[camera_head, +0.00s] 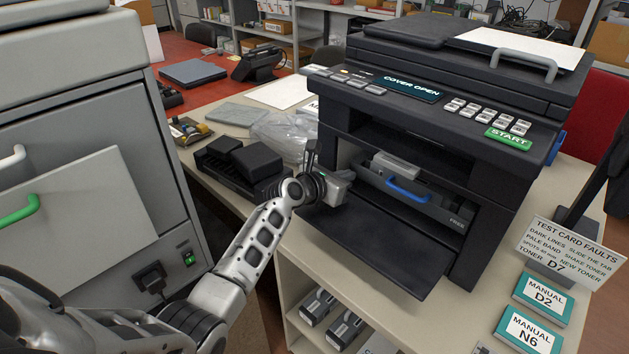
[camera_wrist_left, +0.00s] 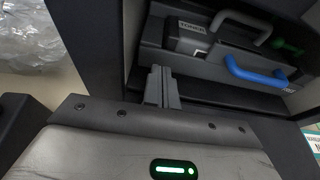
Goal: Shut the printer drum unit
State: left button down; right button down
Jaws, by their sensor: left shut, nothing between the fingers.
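The black printer (camera_head: 450,120) stands on the bench with its front cover (camera_head: 385,245) folded down and "COVER OPEN" on its display. Inside the opening is the dark drum unit (camera_head: 440,207) with a blue handle (camera_head: 408,191); how far it sticks out is hard to tell. A grey toner cartridge (camera_head: 395,165) sits in it. The wrist view shows the cartridge (camera_wrist_left: 188,38), blue handle (camera_wrist_left: 255,75) and a green part (camera_wrist_left: 288,48). My left gripper (camera_wrist_left: 161,88) is shut and empty, at the left side of the opening, apart from the blue handle. My right gripper is out of view.
Black trays (camera_head: 240,165) and a clear plastic bag (camera_head: 285,132) lie left of the printer. A grey cabinet (camera_head: 75,130) stands at the left. Cartridges (camera_head: 318,307) lie on the shelf below.

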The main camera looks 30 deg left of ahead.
pick_arm(q)
jog(key=p+v, duration=0.1)
jog(key=v, duration=1)
jog(key=shift+s+f, duration=0.1)
jog(key=shift+s, duration=0.05)
jog(key=s+d+f+m+g, duration=0.3)
jog(key=s+f+m, duration=0.1)
jog(key=s+m, duration=0.4)
jog(key=s+d+f+m+g, duration=0.3)
jog(key=s+m, duration=0.4)
jog(key=m, duration=0.3)
jog(key=s+m+g+y, duration=0.4)
jog(key=s+m, duration=1.3)
jog(key=w+d+f+t+h, duration=0.2)
jog(key=w+d+f+t, duration=0.3)
jog(key=f, duration=0.3)
jog(key=shift+w+d+f+t+h, duration=0.2)
jog(key=shift+w+d+t+h, duration=0.15)
jog(key=shift+w+t, duration=0.3)
